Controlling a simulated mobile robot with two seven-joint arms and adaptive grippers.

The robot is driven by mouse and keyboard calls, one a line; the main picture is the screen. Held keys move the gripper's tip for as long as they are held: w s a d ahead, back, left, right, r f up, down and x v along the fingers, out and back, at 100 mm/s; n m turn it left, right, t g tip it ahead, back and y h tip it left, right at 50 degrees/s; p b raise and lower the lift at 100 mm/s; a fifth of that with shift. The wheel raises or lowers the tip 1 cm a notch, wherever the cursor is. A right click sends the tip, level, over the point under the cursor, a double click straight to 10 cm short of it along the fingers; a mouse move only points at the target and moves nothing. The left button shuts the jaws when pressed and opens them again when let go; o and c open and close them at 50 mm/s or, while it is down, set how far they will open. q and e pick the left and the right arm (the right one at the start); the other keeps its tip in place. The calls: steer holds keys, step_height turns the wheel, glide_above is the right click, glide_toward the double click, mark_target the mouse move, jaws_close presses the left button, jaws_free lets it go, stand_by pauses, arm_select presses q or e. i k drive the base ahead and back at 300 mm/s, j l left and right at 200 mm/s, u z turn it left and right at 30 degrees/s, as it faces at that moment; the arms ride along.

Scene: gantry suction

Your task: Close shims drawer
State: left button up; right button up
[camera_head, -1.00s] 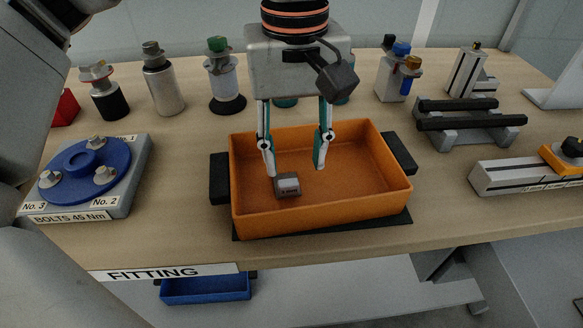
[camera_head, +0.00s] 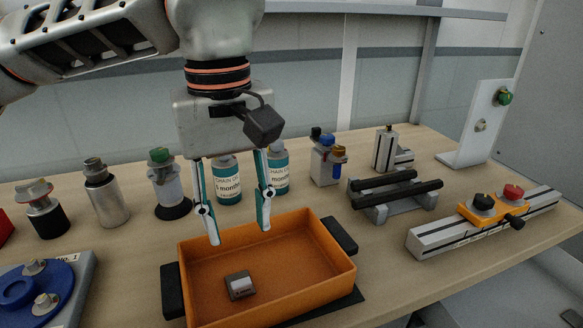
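No shims drawer shows in this view. My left gripper (camera_head: 240,234) hangs above the back part of an orange tray (camera_head: 333,284), fingers pointing down and apart, with nothing between them. My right gripper is not in view.
Two white-and-teal chain oil bottles (camera_head: 228,184) stand behind the fingers. Several fittings and bottles line the left back. A rail with red and black knobs (camera_head: 484,206) and a black-barred rack (camera_head: 394,190) are at right. A blue disc fixture (camera_head: 40,290) is front left.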

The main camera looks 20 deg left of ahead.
mark_target(527, 305)
steer(key=k, duration=1)
